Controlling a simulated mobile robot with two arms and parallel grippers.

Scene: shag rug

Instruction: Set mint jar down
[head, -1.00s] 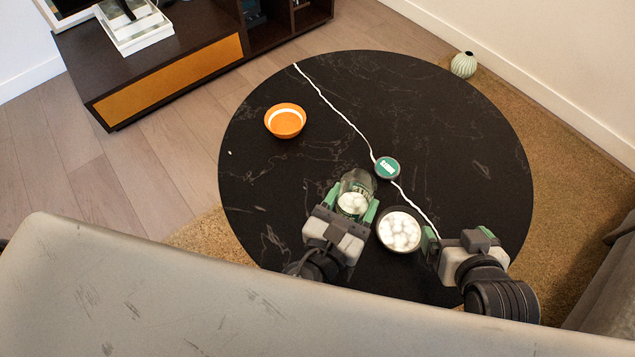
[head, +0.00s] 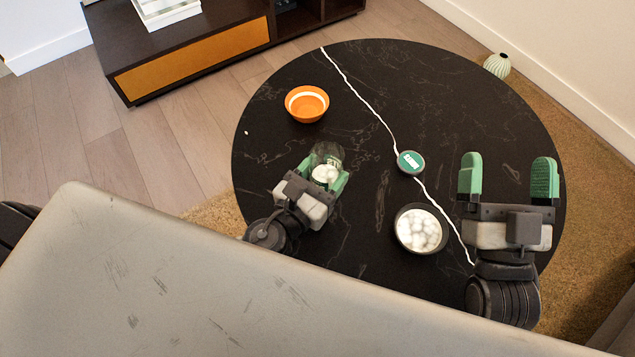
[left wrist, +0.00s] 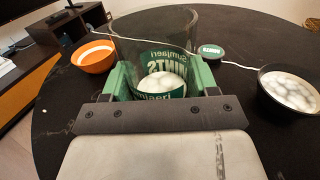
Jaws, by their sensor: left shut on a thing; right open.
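The mint jar (head: 327,158) is clear glass with a green label and white mints inside. My left gripper (head: 325,180) is shut on it over the left part of the round black table (head: 290,210). In the left wrist view the jar (left wrist: 155,40) stands upright between the green fingers; I cannot tell whether its base touches the table. The green-topped lid (head: 410,162) lies on the table to the right of the jar. A dark bowl (head: 421,229) full of white mints sits to the lower right. My right gripper (head: 508,175) is open and empty over the table's right side.
An orange bowl (head: 307,103) stands behind the jar. A white vein or line crosses the tabletop past the lid. The table's back middle is clear. A wooden cabinet (head: 190,60) and a striped vase (head: 497,65) are beyond the table.

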